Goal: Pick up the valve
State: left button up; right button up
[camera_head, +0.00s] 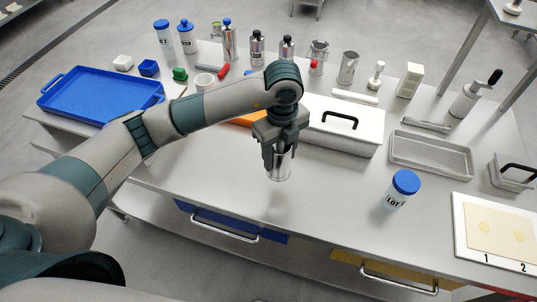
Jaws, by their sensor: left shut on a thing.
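My left gripper (279,150) points down over the middle of the table. It is shut on a shiny metal cylinder (280,170), whose upper part the fingers hide. The cylinder is upright, and its lower end seems to hang a little above the tabletop, with a soft shadow below it. I cannot tell whether this cylinder is the valve. A small metal piece with a red part (315,67) stands in the back row. My right gripper is not in view.
A white box (342,140) with a black handle stands behind and right of my gripper. A metal tray (430,155), a blue-lidded jar (402,188) and a numbered board (497,250) are at the right. A blue tray (100,75) lies at the left. The front middle is clear.

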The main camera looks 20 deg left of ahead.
pick_arm(q)
jog(key=s+d+r, duration=0.1)
jog(key=d, duration=0.1)
jog(key=s+d+r+b, duration=0.1)
jog(key=s+d+r, duration=0.1)
jog(key=shift+w+a, duration=0.1)
dwell(0.7)
